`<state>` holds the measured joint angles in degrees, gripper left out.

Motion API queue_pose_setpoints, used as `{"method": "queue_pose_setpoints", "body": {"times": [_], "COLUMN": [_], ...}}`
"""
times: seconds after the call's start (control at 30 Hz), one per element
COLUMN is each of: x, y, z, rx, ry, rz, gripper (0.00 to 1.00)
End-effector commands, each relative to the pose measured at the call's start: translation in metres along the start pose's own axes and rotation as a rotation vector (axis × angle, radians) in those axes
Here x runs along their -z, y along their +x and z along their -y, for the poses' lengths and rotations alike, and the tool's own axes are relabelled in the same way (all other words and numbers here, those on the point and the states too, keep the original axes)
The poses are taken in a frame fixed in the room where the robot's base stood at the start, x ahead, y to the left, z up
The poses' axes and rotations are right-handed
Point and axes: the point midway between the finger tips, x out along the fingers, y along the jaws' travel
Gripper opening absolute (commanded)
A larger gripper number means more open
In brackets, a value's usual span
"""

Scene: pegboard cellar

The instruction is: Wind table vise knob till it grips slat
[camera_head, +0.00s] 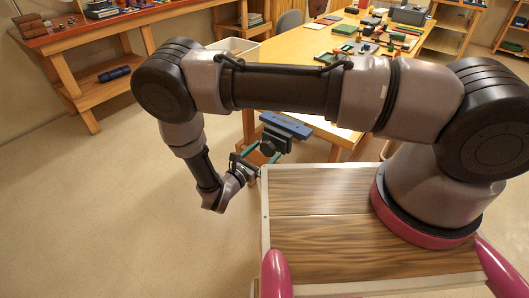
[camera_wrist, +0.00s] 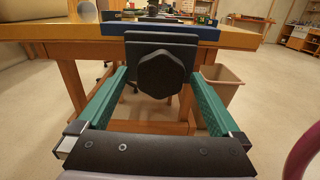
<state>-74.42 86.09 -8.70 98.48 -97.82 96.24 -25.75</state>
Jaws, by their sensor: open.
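The table vise shows as dark plates (camera_wrist: 183,41) below a long blue bar (camera_wrist: 92,30) at the edge of the wooden table. Its dark six-sided knob (camera_wrist: 161,74) faces the wrist camera. In the head view the knob (camera_head: 268,147) sits below the blue bar (camera_head: 286,125). My gripper (camera_wrist: 160,78) is open, with one green finger on each side of the knob and a visible gap on both sides. In the head view my gripper (camera_head: 262,160) is just in front of the knob. I cannot clearly make out the slat or whether the jaws touch it.
The table (camera_head: 290,48) carries several tools and blocks toward its far end. A tan bin (camera_wrist: 222,84) stands on the floor right of the vise in the wrist view. A red-topped workbench (camera_head: 90,30) is at the left. The floor (camera_head: 80,200) at the left is clear.

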Motion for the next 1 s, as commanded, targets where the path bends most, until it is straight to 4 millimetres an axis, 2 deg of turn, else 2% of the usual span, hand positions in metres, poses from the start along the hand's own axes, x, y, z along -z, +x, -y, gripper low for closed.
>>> {"method": "queue_pose_setpoints", "body": {"times": [0.27, 0.3, 0.47, 0.5, 0.53, 0.77, 1.0], "x": [0.0001, 0.0001, 0.0001, 0.0001, 0.0001, 0.0002, 0.0001], "y": [0.0026, 0.0025, 0.0024, 0.0024, 0.0023, 0.002, 0.0021], "z": [0.0, 0.0, 0.0, 0.0, -0.0001, -0.0002, -0.0004], "rx": [0.0, 0.0, 0.0, 0.0, 0.0, -0.001, -0.001], "ry": [0.0, 0.0, 0.0, 0.0, 0.0, 0.022, 0.132], "rz": [0.0, 0.0, 0.0, 0.0, 0.0, -0.001, 0.0], "gripper": [1.0, 0.96, 0.35, 0.2, 0.15, 0.15, 0.15]}}
